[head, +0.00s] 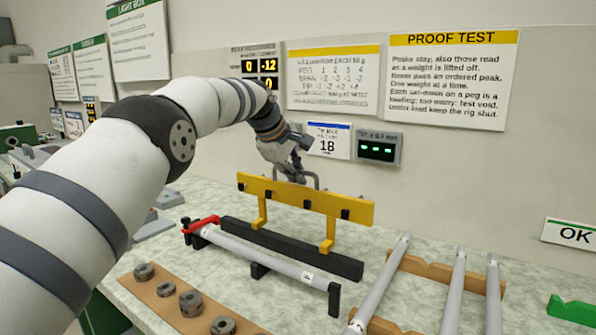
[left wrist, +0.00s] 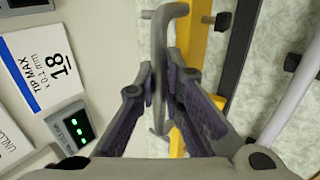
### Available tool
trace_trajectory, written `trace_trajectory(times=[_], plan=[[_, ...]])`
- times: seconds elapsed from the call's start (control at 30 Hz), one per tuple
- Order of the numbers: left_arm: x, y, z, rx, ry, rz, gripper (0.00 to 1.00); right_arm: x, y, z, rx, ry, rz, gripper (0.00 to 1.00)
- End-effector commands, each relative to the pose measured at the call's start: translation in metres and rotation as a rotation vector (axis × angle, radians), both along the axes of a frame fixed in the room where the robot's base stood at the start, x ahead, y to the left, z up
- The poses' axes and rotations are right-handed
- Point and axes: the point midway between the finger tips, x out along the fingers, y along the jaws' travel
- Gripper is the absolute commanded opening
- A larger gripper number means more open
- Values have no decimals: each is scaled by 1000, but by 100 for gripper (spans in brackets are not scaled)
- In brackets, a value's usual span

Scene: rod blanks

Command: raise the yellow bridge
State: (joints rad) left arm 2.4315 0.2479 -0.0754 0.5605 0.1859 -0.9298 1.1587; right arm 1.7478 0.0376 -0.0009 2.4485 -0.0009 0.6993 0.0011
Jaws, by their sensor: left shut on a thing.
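The yellow bridge (head: 290,197) is a long upright bar with two legs, several black pegs on its face and a grey handle (head: 314,179) on top. Its feet appear at the black beam (head: 290,245); I cannot tell whether they touch it. My left gripper (head: 292,172) is shut on the handle. In the left wrist view, the fingers (left wrist: 173,82) close around the grey handle (left wrist: 160,60), with the yellow bridge (left wrist: 192,40) beside it. My right gripper is not in view.
A grey rod (head: 265,257) with a red clamp (head: 203,223) lies before the beam. Round weights (head: 191,303) sit on a brown strip at front left. Several rods (head: 455,290) lie on wooden racks at right. Signs and a lit display (head: 377,148) are on the wall behind.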

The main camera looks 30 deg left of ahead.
Motion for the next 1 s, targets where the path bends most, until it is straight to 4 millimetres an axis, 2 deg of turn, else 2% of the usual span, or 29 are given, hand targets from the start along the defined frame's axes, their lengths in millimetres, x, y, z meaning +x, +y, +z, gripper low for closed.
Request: trace_trajectory(times=[0.6, 0.63, 0.7, 1.0], plan=[[-2, 1, -3, 0, 2, 4, 0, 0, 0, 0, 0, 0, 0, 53], [-2, 1, -3, 0, 2, 4, 15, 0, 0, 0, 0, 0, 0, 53], [-2, 1, -3, 0, 2, 3, 29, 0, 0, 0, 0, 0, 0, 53], [-2, 1, -3, 0, 4, 1, 29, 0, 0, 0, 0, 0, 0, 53]])
